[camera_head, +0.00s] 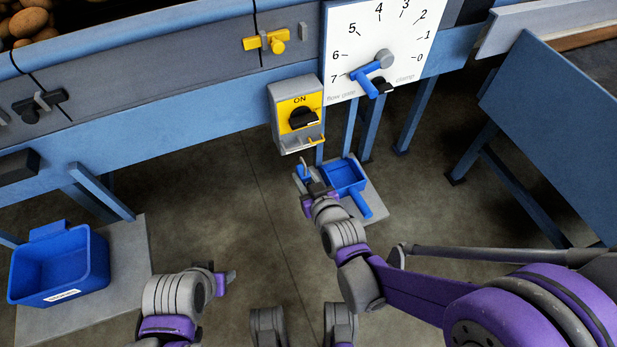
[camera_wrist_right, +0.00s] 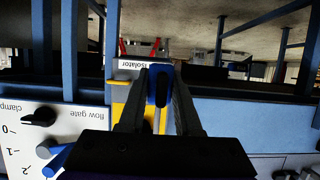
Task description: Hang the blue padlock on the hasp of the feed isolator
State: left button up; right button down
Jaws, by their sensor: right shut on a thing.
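The feed isolator (camera_head: 284,103) is a grey box with a yellow plate, a black rotary knob and the word ON. A small orange-yellow hasp (camera_head: 316,139) sticks out at its lower right. My right gripper (camera_head: 306,184) is just below the box, shut on the blue padlock (camera_head: 299,173). The padlock's shackle points up towards the box, apart from the hasp. In the right wrist view the blue padlock (camera_wrist_right: 160,85) sits between the fingers, in front of the isolator's yellow plate (camera_wrist_right: 119,93) and partly covering it. My left gripper (camera_head: 230,277) is low in the head view; its jaw opening is unclear.
A blue scoop-like tray (camera_head: 344,174) lies on a grey slab (camera_head: 376,196) behind my right gripper. A white dial board (camera_head: 345,30) with a blue lever (camera_head: 366,78) is right of the isolator. A blue bin (camera_head: 98,262) stands at left. Open floor lies between.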

aim_at(307, 178)
jog(key=shift+w+a+p, duration=0.1)
jog(key=shift+w+a, duration=0.2)
jog(key=shift+w, duration=0.65)
jog(key=shift+w+a+p, duration=0.1)
jog(key=shift+w+a, duration=0.25)
jog(key=shift+w, duration=0.65)
jog(key=shift+w+a+p, duration=0.1)
jog(key=shift+w+a, duration=0.2)
jog(key=shift+w, duration=0.65)
jog(key=shift+w+f, duration=0.15)
jog(key=shift+f, duration=0.05)
jog(key=shift+f+b, duration=0.5)
jog(key=shift+b, duration=0.1)
jog(key=c, duration=0.5)
grip_release()
jog(key=p+v, duration=0.2)
jog(key=v, duration=0.8)
jog(key=shift+r, duration=0.15)
jog(key=shift+s, duration=0.45)
